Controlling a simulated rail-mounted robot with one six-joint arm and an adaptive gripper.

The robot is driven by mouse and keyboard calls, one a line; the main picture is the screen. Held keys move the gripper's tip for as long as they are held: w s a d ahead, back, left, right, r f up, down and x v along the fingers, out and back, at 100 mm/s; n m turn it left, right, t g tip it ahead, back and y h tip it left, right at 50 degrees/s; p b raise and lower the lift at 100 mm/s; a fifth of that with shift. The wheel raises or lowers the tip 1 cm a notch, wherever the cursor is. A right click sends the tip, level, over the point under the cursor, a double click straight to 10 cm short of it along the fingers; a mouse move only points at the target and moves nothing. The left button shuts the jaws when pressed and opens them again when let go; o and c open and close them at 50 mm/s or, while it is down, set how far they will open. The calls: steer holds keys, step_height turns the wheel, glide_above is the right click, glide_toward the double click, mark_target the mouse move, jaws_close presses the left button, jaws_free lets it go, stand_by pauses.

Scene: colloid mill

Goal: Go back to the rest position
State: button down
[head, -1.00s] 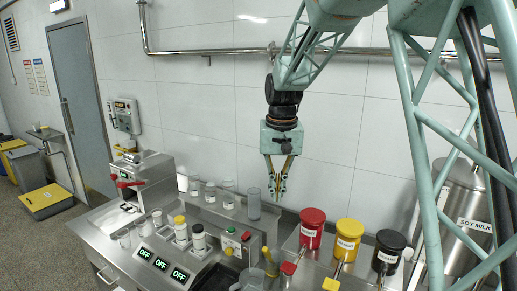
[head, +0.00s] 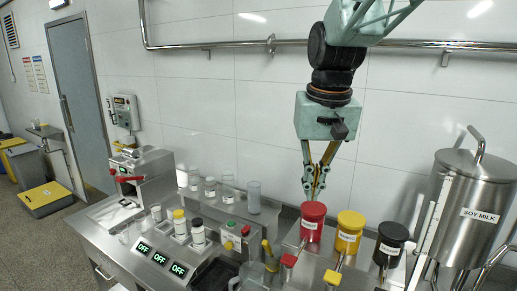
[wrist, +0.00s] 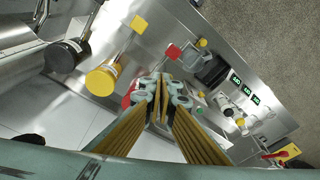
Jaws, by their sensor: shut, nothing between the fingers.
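My gripper (head: 314,190) hangs pointing down in the head view, above the back of the steel counter. It is just behind and above the red canister (head: 312,221). Its fingertips are together and nothing is between them. In the wrist view my gripper (wrist: 160,82) is also shut, with the counter below it. The red canister is mostly hidden behind the fingers there.
A yellow canister (head: 348,232) and a black canister (head: 390,243) stand right of the red one. A soy milk tank (head: 470,205) stands at the right. Bottles, a switch box (head: 236,233) and a machine (head: 140,170) with a red handle occupy the left. A pipe (head: 230,48) runs along the wall.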

steer(key=s+d+f+b, duration=0.2)
steer(key=s, duration=0.9)
steer(key=s+d+f+t+b, duration=0.1)
steer(key=s+d+b, duration=0.1)
steer(key=s, duration=0.9)
steer(key=s+d+f+t+b, duration=0.1)
steer(key=s+d+f, duration=0.1)
steer(key=s, duration=0.9)
steer(key=shift+d+f+b, duration=0.35)
steer(key=shift+d+b, duration=0.05)
steer(key=shift+d, duration=0.45)
steer(key=w+a+r+n+g+p, duration=0.1)
steer(key=w+a+r+n+p, duration=0.15)
steer(key=w, duration=0.95)
steer(key=w+a+r+n+p, duration=0.2)
steer(key=w+a+p, duration=0.15)
steer(key=w, duration=0.75)
steer(key=w+a+r+n+g+p, duration=0.1)
steer(key=w+a+r+n+p, duration=0.2)
steer(key=w, duration=0.9)
steer(key=w+a+f+n+g+p, duration=0.1)
steer(key=w+a+f+n+p, duration=0.1)
steer(key=w+a+f, duration=0.7)
steer(key=w+a+f+n+g+p, duration=0.1)
steer(key=w+a+f+p, duration=0.3)
steer(key=w+a+f, duration=0.5)
steer(key=w+f+n, duration=0.1)
steer(key=w, duration=0.5)
